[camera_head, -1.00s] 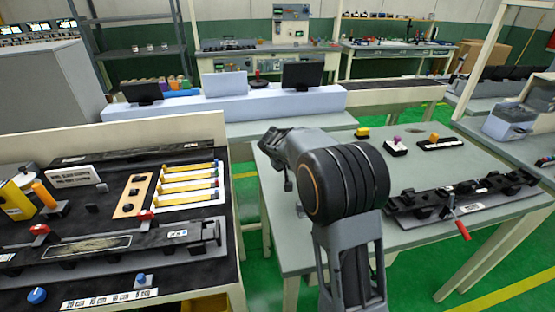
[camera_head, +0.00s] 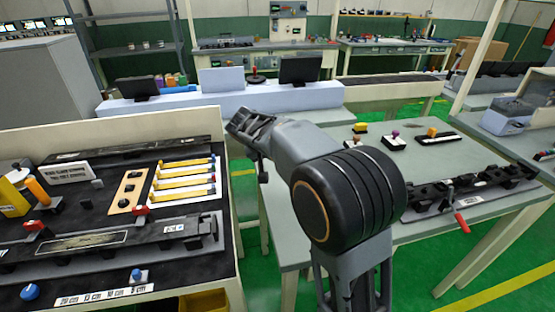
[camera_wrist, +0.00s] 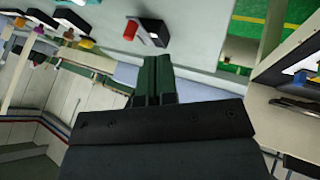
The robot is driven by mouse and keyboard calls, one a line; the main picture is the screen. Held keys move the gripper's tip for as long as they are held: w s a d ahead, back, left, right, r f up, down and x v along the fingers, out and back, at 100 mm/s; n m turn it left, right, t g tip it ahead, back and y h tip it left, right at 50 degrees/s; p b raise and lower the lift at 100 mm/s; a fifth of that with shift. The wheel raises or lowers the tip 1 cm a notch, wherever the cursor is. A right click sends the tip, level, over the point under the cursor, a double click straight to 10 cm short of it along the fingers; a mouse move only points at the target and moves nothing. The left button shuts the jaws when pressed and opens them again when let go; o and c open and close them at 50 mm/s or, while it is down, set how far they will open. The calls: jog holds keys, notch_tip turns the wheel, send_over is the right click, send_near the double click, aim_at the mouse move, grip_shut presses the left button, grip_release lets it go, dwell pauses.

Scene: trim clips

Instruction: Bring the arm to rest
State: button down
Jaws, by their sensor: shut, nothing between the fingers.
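My gripper (camera_wrist: 153,80) shows in the wrist view with its two dark green fingers side by side and touching, nothing between them. In the head view my arm rises in front of the right workbench (camera_head: 350,135). Its big black joint is at the near end and its grey link reaches away to the upper left, over the gap between the benches. The fingers cannot be made out clearly in the head view. The arm touches nothing that I can see.
The left bench (camera_head: 225,275) holds yellow strips (camera_head: 185,175) and a long dark fixture (camera_head: 100,245). The right bench carries a clip fixture with a red-handled lever (camera_head: 462,222) and small coloured buttons. Monitors (camera_head: 300,70) stand behind. Green floor shows between the benches.

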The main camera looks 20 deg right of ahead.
jog(key=s+a+n, duration=0.1)
jog(key=s, duration=0.1)
jog(key=s+a+f+g+y, duration=0.1)
jog(key=s, duration=0.1)
jog(key=s+a+f+n+y, duration=0.1)
jog(key=s, duration=0.1)
jog(key=shift+s+f+n+p, duration=0.25)
jog(key=shift+n+p, duration=0.05)
jog(key=shift+p, duration=0.1)
jog(key=s+r+y+p, duration=0.2)
jog(key=s+p, duration=0.1)
jog(key=s, duration=0.6)
jog(key=s+r+y+p, duration=0.2)
jog(key=s+p, duration=0.1)
jog(key=s, duration=0.6)
jog(key=shift+s+d+r+m, duration=0.2)
jog(key=shift+s+d+m, duration=0.1)
jog(key=shift+s+m, duration=0.1)
